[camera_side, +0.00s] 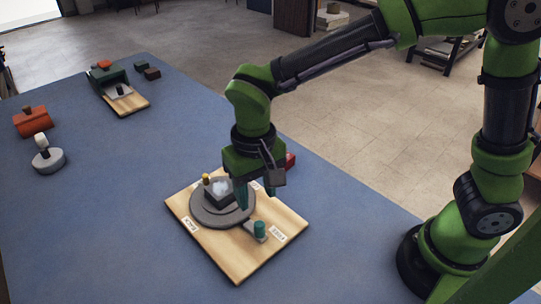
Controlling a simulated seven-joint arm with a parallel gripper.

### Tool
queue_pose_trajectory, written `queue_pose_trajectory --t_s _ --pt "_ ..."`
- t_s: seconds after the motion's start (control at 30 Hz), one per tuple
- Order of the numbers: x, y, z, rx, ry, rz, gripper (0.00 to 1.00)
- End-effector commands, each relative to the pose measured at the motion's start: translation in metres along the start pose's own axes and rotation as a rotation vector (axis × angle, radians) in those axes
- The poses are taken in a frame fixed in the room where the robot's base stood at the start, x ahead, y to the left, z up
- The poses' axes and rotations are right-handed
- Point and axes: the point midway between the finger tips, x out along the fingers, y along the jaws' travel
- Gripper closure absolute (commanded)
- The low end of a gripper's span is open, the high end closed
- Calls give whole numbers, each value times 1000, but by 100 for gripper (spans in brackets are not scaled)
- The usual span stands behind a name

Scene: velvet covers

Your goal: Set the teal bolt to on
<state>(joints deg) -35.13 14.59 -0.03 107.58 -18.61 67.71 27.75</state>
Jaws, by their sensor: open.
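A grey round turntable (208,216) with a dark box and a yellow knob (206,179) sits left of the gripper.
A red block (290,160) shows behind my gripper. A dark green box (104,78) on a small board stands further back. The blue tabletop (130,200) between is clear.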

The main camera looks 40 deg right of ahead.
Motion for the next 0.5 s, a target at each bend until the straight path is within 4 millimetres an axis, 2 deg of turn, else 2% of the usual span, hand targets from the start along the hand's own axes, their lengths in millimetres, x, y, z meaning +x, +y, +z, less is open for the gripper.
queue_pose_trajectory --t_s 0.03,0.2,0.33,0.5 --pt "-14 0 -1 2 4 -5 49" --pt "-46 0 -1 1 3 -3 49" --pt "-61 0 -1 1 2 -1 49" --pt "-69 0 0 0 1 0 49"
